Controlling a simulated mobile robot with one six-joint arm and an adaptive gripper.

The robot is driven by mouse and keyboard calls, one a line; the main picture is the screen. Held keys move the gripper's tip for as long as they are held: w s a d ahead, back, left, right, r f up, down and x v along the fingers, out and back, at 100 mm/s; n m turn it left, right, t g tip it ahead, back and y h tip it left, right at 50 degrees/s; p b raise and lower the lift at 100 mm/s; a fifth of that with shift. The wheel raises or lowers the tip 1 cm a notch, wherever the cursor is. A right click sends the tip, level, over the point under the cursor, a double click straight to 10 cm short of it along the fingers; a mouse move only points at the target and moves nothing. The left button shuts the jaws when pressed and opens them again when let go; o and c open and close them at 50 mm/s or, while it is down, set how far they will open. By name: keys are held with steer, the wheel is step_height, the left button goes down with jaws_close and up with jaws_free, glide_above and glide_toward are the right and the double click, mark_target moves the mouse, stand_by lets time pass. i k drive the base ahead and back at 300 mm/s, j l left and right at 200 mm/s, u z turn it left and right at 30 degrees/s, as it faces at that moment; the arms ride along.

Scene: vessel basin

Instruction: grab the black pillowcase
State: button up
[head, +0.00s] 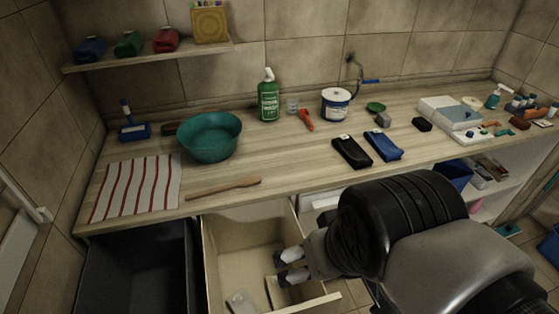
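A folded black cloth bundle (351,152), which looks like the black pillowcase, lies on the wooden counter (300,160) near its front edge. A similar folded blue bundle (383,146) lies just to its right. My gripper (276,269) is low in front of the counter, over the open drawer (232,245), to the left of and below the black bundle. Its two fingers are apart, with nothing visible between them. My arm covers part of the counter's front.
A teal basin (210,136), a striped cloth (138,187) and a wooden stick (223,188) are on the left. Bare counter lies left of the black bundle.

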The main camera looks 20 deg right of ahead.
mark_target(352, 153)
steer(key=i+l, duration=0.15)
steer(key=l, duration=0.25)
steer(key=i+l, duration=0.15)
steer(key=l, duration=0.2)
steer(key=i+l, duration=0.15)
steer(key=l, duration=0.25)
steer(key=i+l, duration=0.15)
steer(key=l, duration=0.25)
steer(key=i+l, duration=0.15)
steer(key=l, duration=0.2)
steer(key=i, duration=0.55)
